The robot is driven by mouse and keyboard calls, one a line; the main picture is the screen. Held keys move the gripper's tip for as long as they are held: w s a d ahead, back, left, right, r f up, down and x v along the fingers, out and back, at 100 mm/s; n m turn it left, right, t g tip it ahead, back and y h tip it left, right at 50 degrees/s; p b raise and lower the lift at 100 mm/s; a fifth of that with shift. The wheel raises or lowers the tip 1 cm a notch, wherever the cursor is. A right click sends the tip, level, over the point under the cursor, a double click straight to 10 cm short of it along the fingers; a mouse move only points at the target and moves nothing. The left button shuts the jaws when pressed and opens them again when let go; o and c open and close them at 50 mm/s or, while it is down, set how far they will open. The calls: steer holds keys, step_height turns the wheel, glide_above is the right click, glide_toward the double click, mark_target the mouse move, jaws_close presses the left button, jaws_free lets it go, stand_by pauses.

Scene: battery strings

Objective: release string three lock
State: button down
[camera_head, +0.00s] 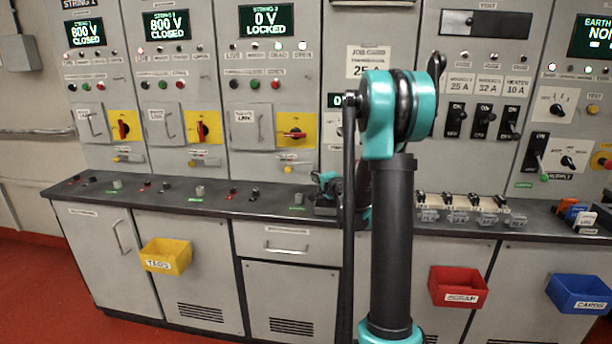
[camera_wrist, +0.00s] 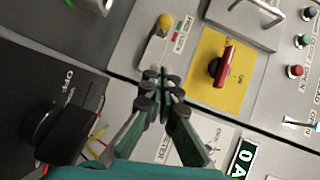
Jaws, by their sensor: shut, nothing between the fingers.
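String three's panel shows "0 V LOCKED" on its display (camera_head: 266,20). Its red handle on a yellow plate (camera_head: 295,133) lies roughly level in the head view; the handle also shows in the wrist view (camera_wrist: 221,67). Below the plate is a small yellow-knobbed lever (camera_head: 289,168), which I take to be the lock. My gripper (camera_wrist: 158,74) is shut and empty. Its fingertips appear close to the lever's lower end; I cannot tell whether they touch. My arm hides much of the panel beside string three in the head view.
A dark bench top (camera_head: 205,198) runs below the panels, with small items on it. A yellow bin (camera_head: 165,256), a red bin (camera_head: 458,286) and a blue bin (camera_head: 578,292) hang on the cabinet fronts. A black switch (camera_wrist: 62,128) is left of my gripper in the wrist view.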

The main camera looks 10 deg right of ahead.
mark_target(286, 170)
steer(key=x, duration=0.3)
steer(key=a+x, duration=0.1)
steer(key=x, duration=0.3)
steer(key=a+x, duration=0.1)
steer(key=x, duration=0.3)
steer(key=shift+s+f, duration=0.1)
steer(key=shift+s, duration=0.2)
steer(key=shift+w+a+f, duration=0.1)
steer(key=shift+w+a, duration=0.15)
steer(key=shift+a, duration=0.25)
steer(key=shift+w+a, duration=0.25)
steer(key=shift+a, duration=0.6)
steer(key=shift+w+a, duration=0.3)
steer(key=shift+a, duration=0.55)
